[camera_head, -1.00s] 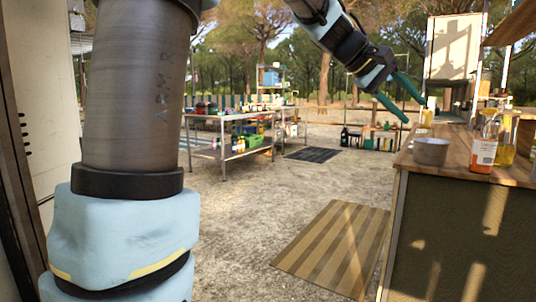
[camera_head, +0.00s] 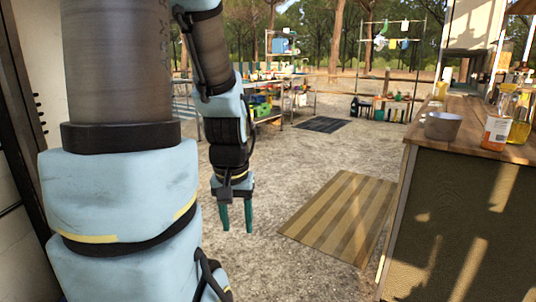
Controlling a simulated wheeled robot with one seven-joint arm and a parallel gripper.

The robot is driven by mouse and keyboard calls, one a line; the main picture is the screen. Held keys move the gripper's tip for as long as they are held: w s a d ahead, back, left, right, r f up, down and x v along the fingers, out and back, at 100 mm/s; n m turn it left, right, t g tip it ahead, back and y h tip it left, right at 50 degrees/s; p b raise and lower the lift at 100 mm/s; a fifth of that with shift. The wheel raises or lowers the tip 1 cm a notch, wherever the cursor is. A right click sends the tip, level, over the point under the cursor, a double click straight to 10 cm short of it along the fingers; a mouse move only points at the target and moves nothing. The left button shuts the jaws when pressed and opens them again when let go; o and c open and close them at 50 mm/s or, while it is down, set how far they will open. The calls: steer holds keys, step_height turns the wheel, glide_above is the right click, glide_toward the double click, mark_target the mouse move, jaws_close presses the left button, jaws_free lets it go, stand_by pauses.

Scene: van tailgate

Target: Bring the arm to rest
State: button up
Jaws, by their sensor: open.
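My gripper (camera_head: 237,217) hangs in the middle-left of the head view with its two green fingers pointing down. The fingers are apart and nothing is between them. My arm is folded down close beside my column. The gripper is in the air over bare sandy ground, left of the striped mat and apart from it.
A wooden counter (camera_head: 478,146) at the right bears a metal pot (camera_head: 442,126) and bottles (camera_head: 497,130). A striped mat (camera_head: 340,217) lies on the ground. The sandy ground between is clear.

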step_height(320, 180, up, 19)
steer(key=p, duration=1.7)
steer(key=shift+f, duration=0.15)
steer(key=shift+d, duration=0.1)
